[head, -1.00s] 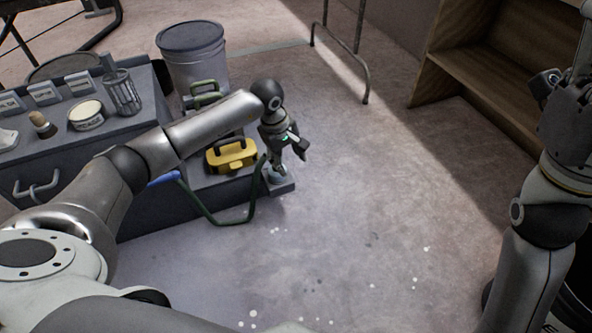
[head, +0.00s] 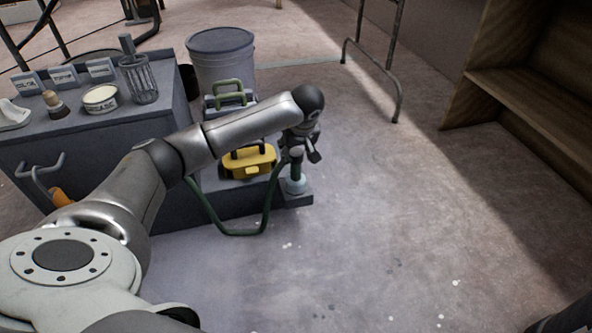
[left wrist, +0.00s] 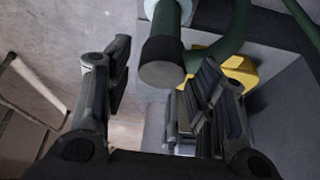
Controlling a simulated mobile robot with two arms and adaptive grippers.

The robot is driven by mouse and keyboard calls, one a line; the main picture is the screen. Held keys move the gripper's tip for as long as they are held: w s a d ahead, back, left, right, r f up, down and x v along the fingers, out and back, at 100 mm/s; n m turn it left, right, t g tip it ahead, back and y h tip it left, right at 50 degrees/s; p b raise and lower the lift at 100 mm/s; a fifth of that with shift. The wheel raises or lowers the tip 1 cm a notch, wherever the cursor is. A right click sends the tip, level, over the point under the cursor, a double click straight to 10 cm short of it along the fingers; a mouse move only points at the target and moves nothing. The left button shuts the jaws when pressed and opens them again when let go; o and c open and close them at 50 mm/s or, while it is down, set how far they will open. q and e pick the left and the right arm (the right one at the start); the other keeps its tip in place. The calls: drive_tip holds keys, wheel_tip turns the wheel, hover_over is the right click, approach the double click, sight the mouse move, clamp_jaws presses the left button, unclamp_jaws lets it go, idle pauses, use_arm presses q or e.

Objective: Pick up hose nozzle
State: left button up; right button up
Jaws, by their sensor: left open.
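The hose nozzle (head: 296,175) stands upright on the low grey step at the end of the bench, dark at its top and pale at its base. In the left wrist view the nozzle (left wrist: 164,62) shows as a green cylinder with a black end, just ahead of the gap between my fingers. A green hose (head: 238,231) loops down beside it. My left gripper (head: 309,152) is just above the nozzle. In the left wrist view its fingers (left wrist: 165,95) are apart with nothing gripped. My right gripper is out of view.
A yellow toolbox (head: 249,164) sits left of the nozzle, with a green-handled case (head: 229,95) behind. A grey bucket (head: 221,62) stands farther back. The grey bench (head: 155,122) carries a tin, brush and wire basket. Floor to the right is clear up to a wooden shelf (head: 520,92).

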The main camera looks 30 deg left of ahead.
sight(296, 170)
use_arm(q)
drive_tip(key=shift+s+b+x, duration=0.15)
drive_tip(key=shift+b+x, duration=0.95)
drive_tip(key=shift+s+b+x, duration=0.15)
drive_tip(key=shift+b+x, duration=0.9)
drive_tip(key=shift+b, duration=0.05)
drive_tip(key=shift+w+f+b, duration=0.2)
drive_tip(key=shift+f+b, duration=0.15)
drive_tip(key=shift+f, duration=0.25)
drive_tip(key=shift+a+r, duration=0.1)
drive_tip(key=c, duration=1)
